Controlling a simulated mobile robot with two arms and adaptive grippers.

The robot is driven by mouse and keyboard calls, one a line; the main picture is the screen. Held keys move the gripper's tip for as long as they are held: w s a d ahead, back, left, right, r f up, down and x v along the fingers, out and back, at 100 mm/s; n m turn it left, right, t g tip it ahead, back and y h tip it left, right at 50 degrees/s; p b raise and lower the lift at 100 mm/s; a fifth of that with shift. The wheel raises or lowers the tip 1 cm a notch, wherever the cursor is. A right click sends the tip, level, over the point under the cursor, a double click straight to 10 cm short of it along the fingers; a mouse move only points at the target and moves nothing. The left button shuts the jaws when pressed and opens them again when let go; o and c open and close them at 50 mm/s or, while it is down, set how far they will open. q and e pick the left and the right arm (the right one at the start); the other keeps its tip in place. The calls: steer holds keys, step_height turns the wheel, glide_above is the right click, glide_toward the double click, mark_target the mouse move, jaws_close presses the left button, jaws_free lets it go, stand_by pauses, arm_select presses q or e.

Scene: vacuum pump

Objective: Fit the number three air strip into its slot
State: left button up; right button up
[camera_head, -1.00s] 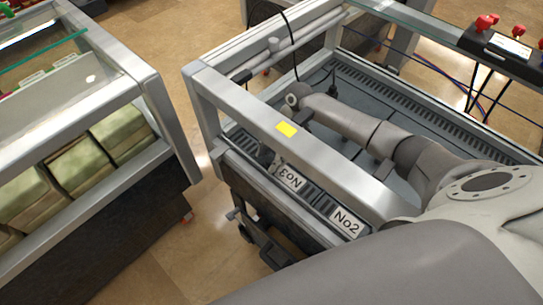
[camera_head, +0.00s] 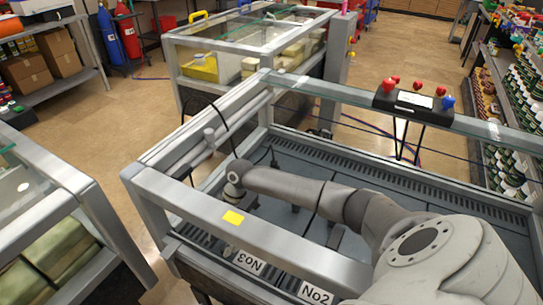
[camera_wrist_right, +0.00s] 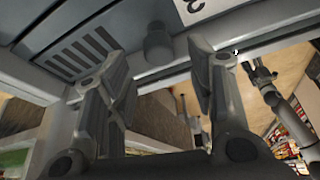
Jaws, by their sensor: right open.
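The white No3 label (camera_head: 250,262) is on the slotted strip along the near side of the frame, left of the No2 label (camera_head: 315,292). The frame's near rail hides part of this strip. My right gripper (camera_head: 233,190) is inside the frame behind that rail, pointing down near its left end. In the wrist view my right gripper (camera_wrist_right: 162,85) has its fingers spread with nothing between them. A dark round knob (camera_wrist_right: 158,45) stands just beyond the fingertips on a grey surface with black slots (camera_wrist_right: 82,50). A partly cut-off white label (camera_wrist_right: 195,10) is beside it.
The metal rail with a yellow sticker (camera_head: 233,217) runs above the near side. A black control box (camera_head: 415,105) with red and blue knobs sits on the far glass edge. A second metal-framed unit (camera_head: 75,190) stands at the left, with a floor gap between.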

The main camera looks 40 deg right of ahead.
steer(key=shift+f+b, duration=0.35)
steer(key=shift+b, duration=0.2)
step_height(320, 180, up, 6)
steer(key=p, duration=0.4)
steer(key=shift+r+p, duration=0.25)
steer(key=shift+p, duration=0.05)
steer(key=shift+d+f+b, duration=0.25)
steer(key=shift+f+b, duration=0.05)
steer(key=shift+b, duration=0.45)
arm_select(q)
steer(key=f+b, duration=0.1)
steer(key=b, duration=0.1)
steer(key=f+b, duration=0.2)
steer(key=w+f+b, duration=0.1)
steer(key=f+b, duration=0.1)
steer(key=shift+a+f+b, duration=0.25)
steer(key=shift+a+b, duration=0.05)
steer(key=shift+b, duration=0.1)
arm_select(e)
steer(key=s+d+r, duration=0.1)
steer(key=d+r, duration=0.3)
steer(key=d, duration=1.3)
steer(key=shift+r+t, duration=0.2)
steer(key=shift+t, duration=0.2)
arm_select(q)
steer(key=shift+r, duration=0.1)
arm_select(e)
steer(key=shift+r, duration=0.1)
